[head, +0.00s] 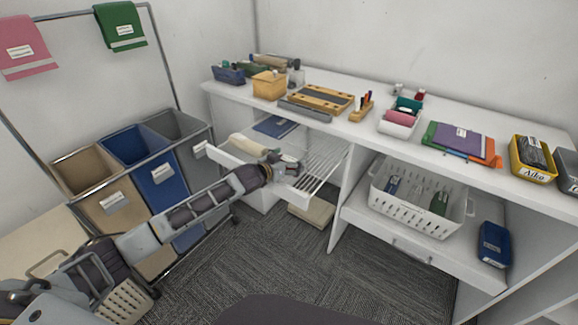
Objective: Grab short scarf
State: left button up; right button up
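Two labelled cloths hang from the rail at the upper left: a pink one (28,45) and a shorter-looking green one (120,26). Their label text is too small to read, so I cannot tell which is the short scarf. A cream rolled item (247,146) and a blue flat item (276,126) lie in or by the pulled-out white drawer (235,158). My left gripper (284,164) is over this drawer, to the right of the cream roll. Its fingers are small and dark, and whether they are open or hold something cannot be told. My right gripper is not in view.
Tan, blue (150,165) and grey bins stand in a metal-framed cart at the left. A white desk (345,128) carries trays, pens and folders (460,140). A white basket (418,203) and a blue case (494,243) sit on the lower shelf. The carpet (300,265) ahead is clear.

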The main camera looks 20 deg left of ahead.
aim_at(289, 159)
pick_arm(q)
jog(key=c, duration=0.5)
jog(key=shift+o, duration=0.2)
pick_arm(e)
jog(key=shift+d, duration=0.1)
pick_arm(q)
jog(key=shift+r, duration=0.15)
jog(key=shift+r, duration=0.5)
notch_tip(289, 159, up, 9)
jog(key=shift+f+p, duration=0.1)
jog(key=shift+p, duration=0.85)
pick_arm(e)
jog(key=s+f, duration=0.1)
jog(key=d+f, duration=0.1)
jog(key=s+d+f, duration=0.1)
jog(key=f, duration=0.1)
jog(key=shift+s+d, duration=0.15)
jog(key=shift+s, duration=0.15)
